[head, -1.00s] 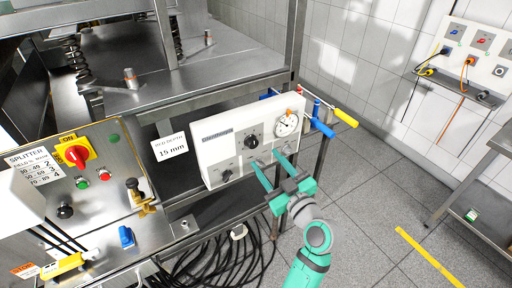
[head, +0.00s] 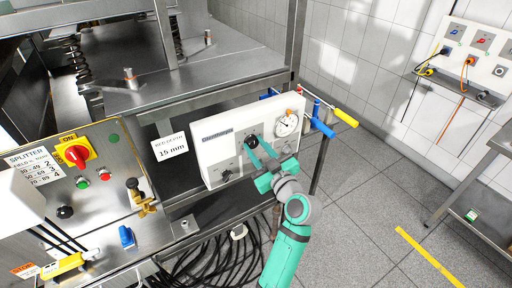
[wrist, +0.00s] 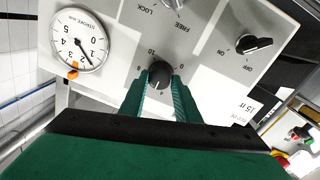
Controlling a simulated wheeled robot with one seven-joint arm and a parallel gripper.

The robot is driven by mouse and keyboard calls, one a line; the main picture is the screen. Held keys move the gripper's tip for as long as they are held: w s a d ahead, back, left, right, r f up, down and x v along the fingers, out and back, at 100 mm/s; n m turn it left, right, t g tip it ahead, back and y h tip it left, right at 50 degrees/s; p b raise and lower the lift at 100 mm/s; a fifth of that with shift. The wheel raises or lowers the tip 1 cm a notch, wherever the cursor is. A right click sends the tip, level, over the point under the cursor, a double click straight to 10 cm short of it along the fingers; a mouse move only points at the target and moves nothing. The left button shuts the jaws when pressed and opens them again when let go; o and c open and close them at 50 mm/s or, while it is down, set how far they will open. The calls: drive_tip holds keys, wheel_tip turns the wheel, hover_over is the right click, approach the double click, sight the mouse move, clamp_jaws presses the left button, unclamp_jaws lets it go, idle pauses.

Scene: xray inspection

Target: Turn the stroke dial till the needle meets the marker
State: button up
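The black stroke dial (wrist: 160,74) sits on the white panel, and in the head view (head: 251,141) it is partly covered by my gripper. My gripper (wrist: 160,88) has its two green fingers apart, one on each side of the dial; I cannot tell if they touch it. In the head view my gripper (head: 261,150) reaches the panel from the lower right. The round stroke gauge (wrist: 80,36) shows a dark needle (wrist: 87,56) pointing down and right. An orange marker (wrist: 73,69) sits at its lower rim, left of the needle tip and apart from it.
Another black knob (wrist: 254,44) is at the right of the panel in the wrist view. A lever switch marked LOCK and FREE is at its top. Blue and yellow handles (head: 344,117) stick out beside the panel. Black cables (head: 215,258) lie below.

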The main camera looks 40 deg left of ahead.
drive_tip(key=c, duration=0.3)
